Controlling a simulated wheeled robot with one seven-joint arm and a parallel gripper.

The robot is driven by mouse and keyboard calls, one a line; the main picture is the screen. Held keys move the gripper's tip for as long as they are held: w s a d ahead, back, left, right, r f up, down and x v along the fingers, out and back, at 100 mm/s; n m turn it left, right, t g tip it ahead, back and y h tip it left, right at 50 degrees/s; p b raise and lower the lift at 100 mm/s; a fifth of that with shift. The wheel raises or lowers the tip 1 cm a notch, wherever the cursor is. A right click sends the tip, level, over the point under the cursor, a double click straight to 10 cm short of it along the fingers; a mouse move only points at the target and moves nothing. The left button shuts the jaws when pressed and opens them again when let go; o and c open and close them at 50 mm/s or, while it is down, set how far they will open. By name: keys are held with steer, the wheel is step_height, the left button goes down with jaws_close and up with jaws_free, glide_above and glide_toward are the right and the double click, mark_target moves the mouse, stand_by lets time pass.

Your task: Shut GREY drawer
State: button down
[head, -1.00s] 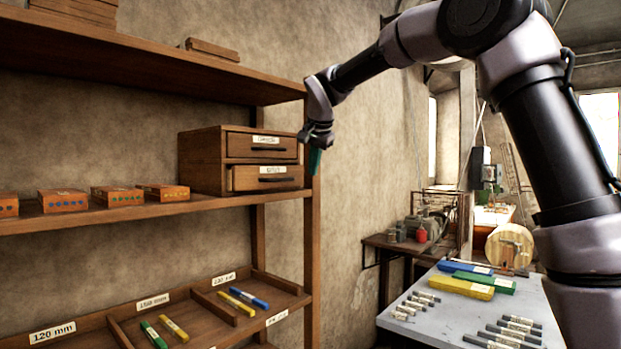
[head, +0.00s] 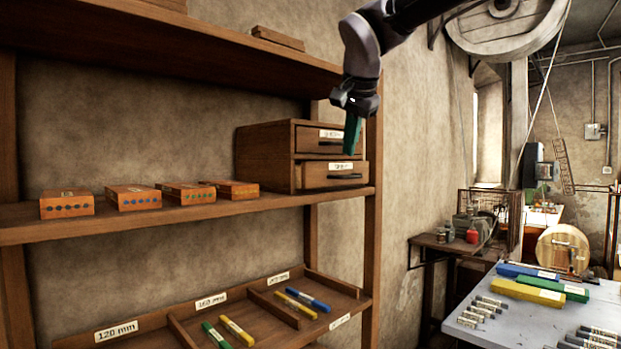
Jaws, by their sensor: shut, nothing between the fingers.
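A small wooden two-drawer cabinet (head: 264,160) stands at the right end of the middle shelf. Its upper drawer (head: 309,142) looks flush. Its lower drawer (head: 318,181) stands out a little past the cabinet front. Each drawer has a white label and a dark handle; the lettering is too small for me to read surely, so I cannot tell which one is GREY. My gripper (head: 352,136) hangs pointing down in front of the cabinet's right side, with its green fingers shut and empty. It hides part of the upper drawer's front; I cannot tell whether it touches.
Several orange boxes (head: 135,197) line the shelf left of the cabinet. A shelf upright (head: 373,235) stands close on the right, and the upper shelf (head: 180,45) is overhead. A sloped tray (head: 185,332) with coloured bars lies below. A grey table (head: 500,332) is at lower right.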

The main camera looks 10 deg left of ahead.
mark_target(319, 169)
steer(key=a+x, duration=0.1)
steer(key=x, duration=0.6)
steer(key=a+x, duration=0.1)
steer(key=x, duration=0.3)
steer(key=shift+w+a+r, duration=0.2)
steer(key=shift+a+r, duration=0.05)
steer(key=shift+a, duration=0.05)
steer(key=shift+w+a, duration=0.4)
steer(key=shift+a, duration=0.05)
steer(key=w+a, duration=0.2)
steer(key=a, duration=0.1)
steer(key=shift+w, duration=0.1)
steer(key=shift+r, duration=0.2)
steer(key=shift+w, duration=0.1)
